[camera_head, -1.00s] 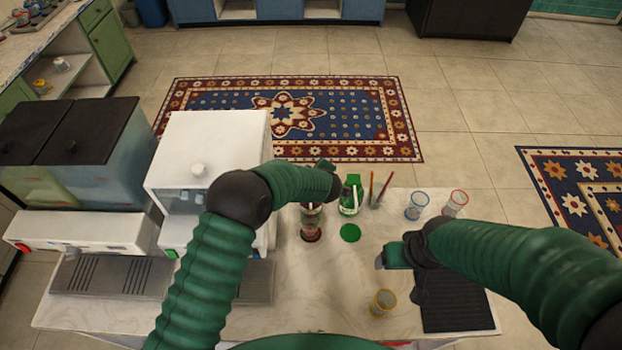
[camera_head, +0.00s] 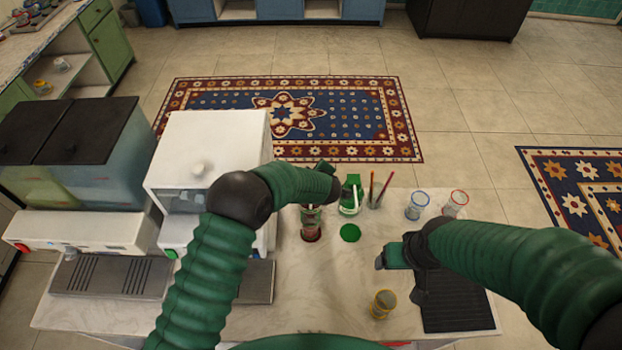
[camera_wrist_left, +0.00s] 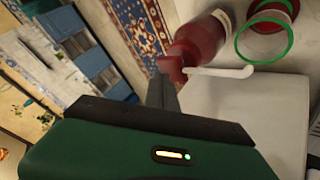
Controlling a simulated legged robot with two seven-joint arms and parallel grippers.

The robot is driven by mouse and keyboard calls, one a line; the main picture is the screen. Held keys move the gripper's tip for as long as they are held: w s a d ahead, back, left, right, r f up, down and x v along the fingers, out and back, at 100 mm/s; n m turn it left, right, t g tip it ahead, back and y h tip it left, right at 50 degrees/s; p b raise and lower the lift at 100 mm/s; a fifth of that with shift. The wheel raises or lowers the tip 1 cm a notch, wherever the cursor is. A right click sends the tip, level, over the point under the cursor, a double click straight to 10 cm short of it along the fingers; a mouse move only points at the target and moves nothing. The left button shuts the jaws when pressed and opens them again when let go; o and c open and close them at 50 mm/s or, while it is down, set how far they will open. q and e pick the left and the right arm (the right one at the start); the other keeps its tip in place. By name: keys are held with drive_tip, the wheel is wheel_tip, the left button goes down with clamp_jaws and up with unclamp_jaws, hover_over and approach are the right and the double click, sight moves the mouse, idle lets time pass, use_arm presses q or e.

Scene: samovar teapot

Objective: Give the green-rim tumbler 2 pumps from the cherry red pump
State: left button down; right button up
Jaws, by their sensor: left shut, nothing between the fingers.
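The cherry red pump (camera_wrist_left: 205,38) is a red bottle with a white spout in the left wrist view. In the head view my left arm partly hides it. The green-rim tumbler (camera_wrist_left: 238,42) is clear, and its rim lies close to the spout's tip; it also shows in the head view (camera_head: 311,226), standing on a red disc. My left gripper (camera_head: 326,168) is shut and empty at the pump's red head; whether it touches is unclear. My right gripper (camera_head: 382,262) is over the counter at the right, empty, its jaws unclear.
A green pump (camera_head: 351,194) stands right of the red one, behind a green disc (camera_head: 350,233). Blue-rim (camera_head: 417,206) and red-rim (camera_head: 455,204) tumblers stand at the right. A yellow tumbler (camera_head: 382,304) stands near the front, beside a black mat (camera_head: 455,312). White machine (camera_head: 205,160) at left.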

use_arm(q)
drive_tip(key=shift+s+f+b, duration=0.15)
drive_tip(key=shift+f+b, duration=0.5)
drive_tip(key=shift+f, duration=0.45)
idle(0.6)
drive_tip(key=shift+r, duration=0.1)
drive_tip(key=shift+r+p, duration=1.3)
wheel_tip(320, 180, up, 5)
drive_tip(key=p, duration=0.4)
drive_tip(key=shift+r+p, duration=0.15)
drive_tip(key=shift+p, duration=0.2)
drive_tip(key=shift+w, duration=0.2)
drive_tip(key=shift+s, duration=0.1)
